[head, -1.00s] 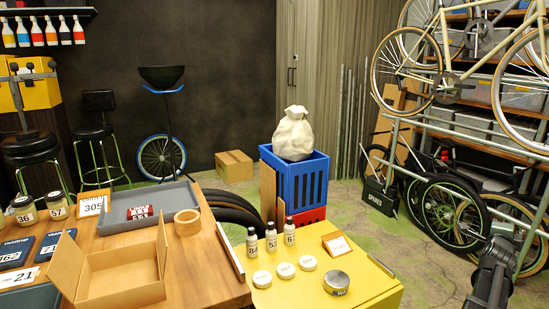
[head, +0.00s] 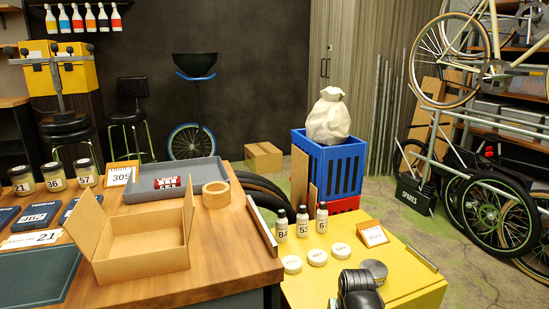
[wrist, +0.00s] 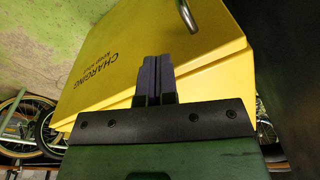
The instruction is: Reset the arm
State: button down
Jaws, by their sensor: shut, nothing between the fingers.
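My gripper (wrist: 154,80) shows in the wrist view with its two dark fingers together and nothing between them. Behind the fingers is the yellow cabinet (wrist: 95,90), with the word CHARGING and a metal handle. In the head view, a dark part of my arm (head: 358,290) shows at the bottom, in front of the yellow cabinet (head: 415,285). The fingertips cannot be made out in the head view.
The wooden table (head: 235,255) at left holds an open cardboard box (head: 140,263) and a grey tray (head: 150,175). A blue crate (head: 340,170) stands behind.

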notch_tip(320, 180, up, 38)
jog(key=s+a+n+g+p, duration=0.1)
jog(key=s+a+p, duration=0.1)
jog(key=p, duration=3.6)
jog(key=shift+s+f, duration=0.15)
jog(key=shift+f, duration=0.1)
